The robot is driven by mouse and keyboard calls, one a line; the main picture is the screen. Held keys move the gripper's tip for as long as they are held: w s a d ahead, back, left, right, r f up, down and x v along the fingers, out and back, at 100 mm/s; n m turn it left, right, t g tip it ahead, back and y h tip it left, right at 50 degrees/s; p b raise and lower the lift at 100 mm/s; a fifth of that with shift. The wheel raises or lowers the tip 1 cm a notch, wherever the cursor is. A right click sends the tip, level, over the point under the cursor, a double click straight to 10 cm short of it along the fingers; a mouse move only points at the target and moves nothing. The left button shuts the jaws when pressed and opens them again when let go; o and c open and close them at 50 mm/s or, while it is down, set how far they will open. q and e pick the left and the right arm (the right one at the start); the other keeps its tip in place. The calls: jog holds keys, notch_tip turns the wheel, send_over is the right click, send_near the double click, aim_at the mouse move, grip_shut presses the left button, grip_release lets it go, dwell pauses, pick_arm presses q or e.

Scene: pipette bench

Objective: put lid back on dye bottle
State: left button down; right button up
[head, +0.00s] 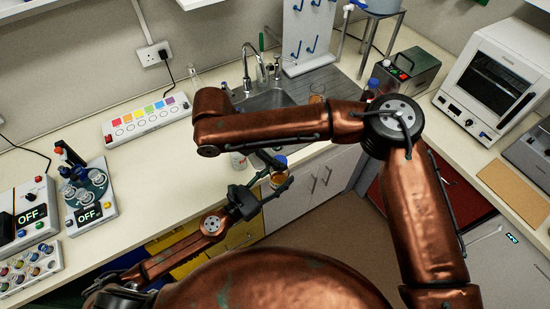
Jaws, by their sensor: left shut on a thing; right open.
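My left gripper (272,176) is shut on a small bottle-like thing with a blue top and an amber body (278,178), held in front of the counter's front edge. I cannot tell whether its blue top is a separate lid. A dark red bottle with a blue top (373,84) stands by the sink's right side, partly hidden by my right arm. A pale bottle (238,160) stands on the counter behind my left gripper, partly covered by my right forearm. My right arm reaches across to the left, and its gripper is not visible. Which bottle is the dye bottle is unclear.
The sink (266,99) and tap lie behind my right forearm. A strip with coloured squares (146,120) stands at the back left. A device with tubes (88,190) is at the left. A white oven (490,85) is at the right. The counter left of the forearm is mostly clear.

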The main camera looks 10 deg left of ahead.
jog(key=shift+r, duration=0.75)
jog(key=shift+c, duration=0.5)
